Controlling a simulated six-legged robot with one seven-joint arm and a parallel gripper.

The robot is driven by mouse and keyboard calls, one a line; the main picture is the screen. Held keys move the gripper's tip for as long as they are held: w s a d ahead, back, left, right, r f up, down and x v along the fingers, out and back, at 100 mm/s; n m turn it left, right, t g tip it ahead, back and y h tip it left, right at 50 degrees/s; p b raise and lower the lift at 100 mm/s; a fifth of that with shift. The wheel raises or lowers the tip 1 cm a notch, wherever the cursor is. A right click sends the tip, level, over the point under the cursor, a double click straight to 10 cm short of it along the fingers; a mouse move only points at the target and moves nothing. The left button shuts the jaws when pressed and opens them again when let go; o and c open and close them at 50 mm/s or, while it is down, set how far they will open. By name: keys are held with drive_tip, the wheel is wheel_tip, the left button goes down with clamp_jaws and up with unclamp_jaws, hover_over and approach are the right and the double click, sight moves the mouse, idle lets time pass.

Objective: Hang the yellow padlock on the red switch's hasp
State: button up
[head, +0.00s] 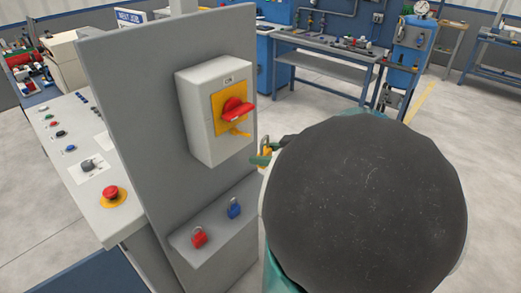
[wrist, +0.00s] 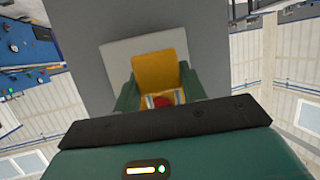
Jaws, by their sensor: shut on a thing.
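The red switch (head: 236,107) sits on a yellow plate on a pale grey box fixed to an upright grey panel. Its small yellow hasp (head: 240,132) sticks out just below the red handle. My gripper (head: 264,156) is to the right of the box, apart from the hasp in the head view. It is shut on the yellow padlock (wrist: 160,72), whose body sits between the green fingers in the wrist view. Silver shackle legs show below the body there, with a red patch between them. My dark round arm link hides much of the gripper in the head view.
A red padlock (head: 198,236) and a blue padlock (head: 233,208) rest on a grey ledge (head: 218,222) below the switch box. A console with buttons (head: 75,150) stands left of the panel. A blue workbench (head: 325,60) is far behind.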

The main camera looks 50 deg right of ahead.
sight(230, 144)
drive_tip(key=shift+w+a+f, duration=0.1)
drive_tip(key=shift+w+f, duration=0.1)
drive_tip(key=shift+w, duration=1.65)
drive_tip(key=shift+w+f, duration=0.15)
drive_tip(key=shift+w, duration=1.65)
drive_tip(key=shift+w+f, duration=0.25)
drive_tip(key=shift+w, duration=0.25)
drive_tip(key=shift+w+a, duration=0.15)
drive_tip(key=shift+a, duration=0.05)
